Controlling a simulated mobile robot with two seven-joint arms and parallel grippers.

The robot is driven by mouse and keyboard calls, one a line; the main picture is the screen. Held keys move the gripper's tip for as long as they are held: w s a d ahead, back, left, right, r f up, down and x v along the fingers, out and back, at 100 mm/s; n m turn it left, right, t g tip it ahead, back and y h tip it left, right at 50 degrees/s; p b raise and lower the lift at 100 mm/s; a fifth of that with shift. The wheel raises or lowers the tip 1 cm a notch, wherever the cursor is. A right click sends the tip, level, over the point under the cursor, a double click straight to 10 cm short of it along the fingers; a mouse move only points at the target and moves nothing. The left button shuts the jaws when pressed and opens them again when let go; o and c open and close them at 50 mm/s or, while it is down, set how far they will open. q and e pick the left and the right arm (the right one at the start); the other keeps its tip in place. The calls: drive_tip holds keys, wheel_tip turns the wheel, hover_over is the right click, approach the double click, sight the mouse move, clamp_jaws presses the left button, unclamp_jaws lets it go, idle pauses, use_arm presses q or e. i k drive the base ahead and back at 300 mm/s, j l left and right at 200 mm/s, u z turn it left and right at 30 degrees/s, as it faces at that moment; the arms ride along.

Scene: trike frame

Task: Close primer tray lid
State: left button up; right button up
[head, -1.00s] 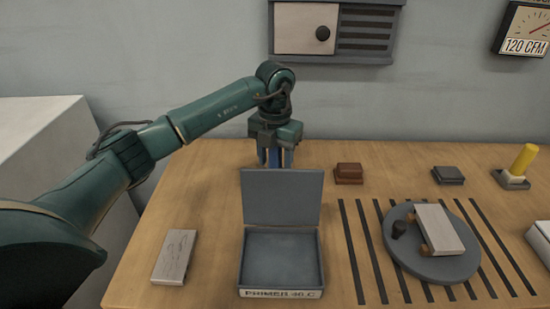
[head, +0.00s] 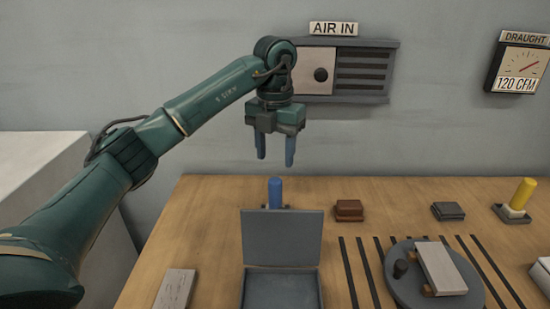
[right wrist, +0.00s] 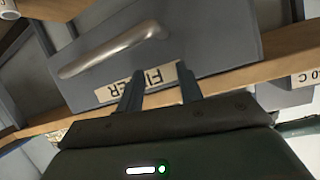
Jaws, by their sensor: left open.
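The primer tray (head: 282,290) is a grey box on the wooden bench, cut off by the bottom edge of the head view. Its lid (head: 283,238) stands up, hinged at the tray's back edge. My left gripper (head: 276,148) is open and empty, fingers pointing down, in the air above and behind the lid. A blue peg (head: 275,190) stands behind the lid below it, apart from the fingers. My right gripper (right wrist: 160,88) shows only in the right wrist view, fingers apart, in front of a grey panel with a metal handle and a partly covered label.
A pale block (head: 175,288) lies left of the tray. A brown block (head: 349,210), a dark block (head: 447,211) and a yellow peg (head: 523,193) stand at the back right. A round turntable (head: 405,288) carries another pale block. The wall holds a vent panel (head: 370,70).

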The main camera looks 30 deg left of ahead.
sight(281, 236)
drive_tip(key=k+l, duration=0.1)
drive_tip(key=l, duration=0.3)
drive_tip(key=k+l, duration=0.1)
drive_tip(key=l, duration=0.35)
drive_tip(key=k+l, duration=0.1)
drive_tip(key=l, duration=0.75)
drive_tip(key=k+l, duration=0.15)
drive_tip(key=l, duration=0.25)
